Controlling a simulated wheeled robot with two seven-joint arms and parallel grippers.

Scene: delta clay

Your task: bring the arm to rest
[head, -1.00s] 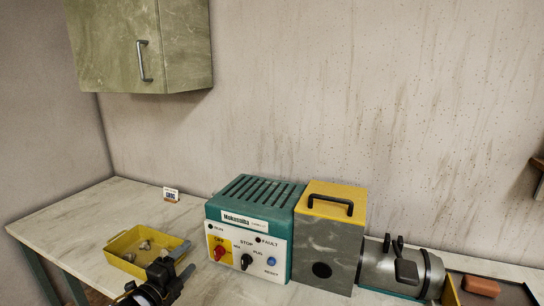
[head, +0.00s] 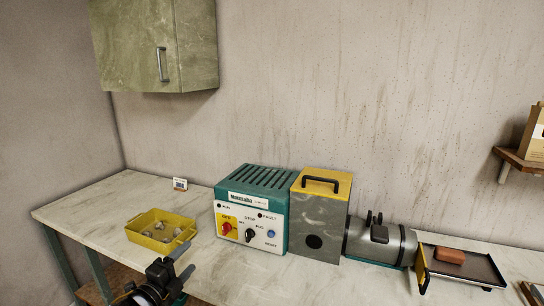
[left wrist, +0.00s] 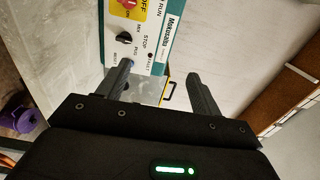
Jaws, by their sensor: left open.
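My left gripper (head: 176,268) is at the lower left of the head view, at the front of the bench near the yellow tray. Its two fingers stand apart with nothing between them. In the left wrist view the open gripper (left wrist: 160,85) points toward the teal control box (left wrist: 152,45). In the head view the teal control box (head: 250,178) stands on the bench, with a red knob, a black knob and a blue button on its white front. My right gripper is not in view.
A yellow tray (head: 135,232) holding several lumps sits left of the box. A grey box with a yellow lid (head: 320,215), a metal cylinder (head: 385,244) and a dark tray (head: 485,268) with a reddish block (head: 450,256) stand to the right. A cabinet (head: 150,45) hangs above.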

